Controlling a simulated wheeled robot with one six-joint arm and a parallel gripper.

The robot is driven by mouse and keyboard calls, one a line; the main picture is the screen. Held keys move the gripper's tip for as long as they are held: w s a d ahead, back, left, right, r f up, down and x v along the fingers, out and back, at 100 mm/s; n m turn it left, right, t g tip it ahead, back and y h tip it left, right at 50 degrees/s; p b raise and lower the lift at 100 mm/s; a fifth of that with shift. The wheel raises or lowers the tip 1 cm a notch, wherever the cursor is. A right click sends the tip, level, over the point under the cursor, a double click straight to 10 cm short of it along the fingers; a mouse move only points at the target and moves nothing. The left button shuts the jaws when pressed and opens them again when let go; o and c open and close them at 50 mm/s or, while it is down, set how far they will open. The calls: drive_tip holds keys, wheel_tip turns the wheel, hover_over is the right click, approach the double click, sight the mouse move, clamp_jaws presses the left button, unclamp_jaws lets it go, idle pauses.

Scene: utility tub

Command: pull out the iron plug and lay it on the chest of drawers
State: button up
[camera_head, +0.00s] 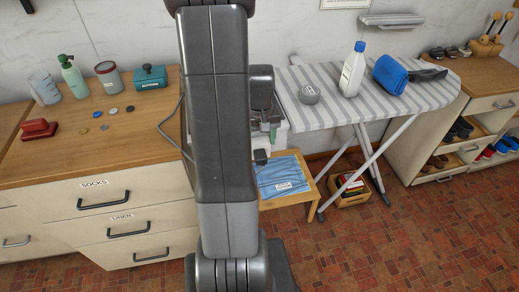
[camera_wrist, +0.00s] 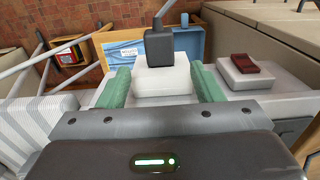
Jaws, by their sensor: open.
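The black plug (camera_wrist: 159,45), with a dark cord from its top, stands at a white block (camera_wrist: 162,80) in the wrist view. My gripper (camera_wrist: 162,88) is open, with its green fingers on either side of the white block. I cannot tell whether they touch it. In the head view my gripper (camera_head: 262,130) is partly hidden by my arm, and the black plug (camera_head: 261,157) shows just below it. The chest of drawers (camera_head: 95,160) stands at the left, with a wooden top and drawers labelled SOCKS and LINEN.
The chest top carries a red object (camera_head: 38,129), bottle (camera_head: 73,77), jar (camera_head: 109,78), blue-green box (camera_head: 150,77) and small discs; its front middle is bare. A stool with blue cloth (camera_head: 283,176) stands below my gripper. The ironing board (camera_head: 425,95) is right. A red cloth (camera_wrist: 247,65) lies nearby.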

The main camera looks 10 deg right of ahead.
sight(260, 152)
wheel_tip(260, 152, down, 6)
drive_tip(key=shift+r, duration=0.1)
idle(0.4)
drive_tip(key=c, duration=1.1)
drive_tip(key=shift+s, duration=0.1)
drive_tip(key=shift+s+d+b, duration=0.1)
drive_tip(key=shift+s+b, duration=0.4)
drive_tip(key=shift+s, duration=1.75)
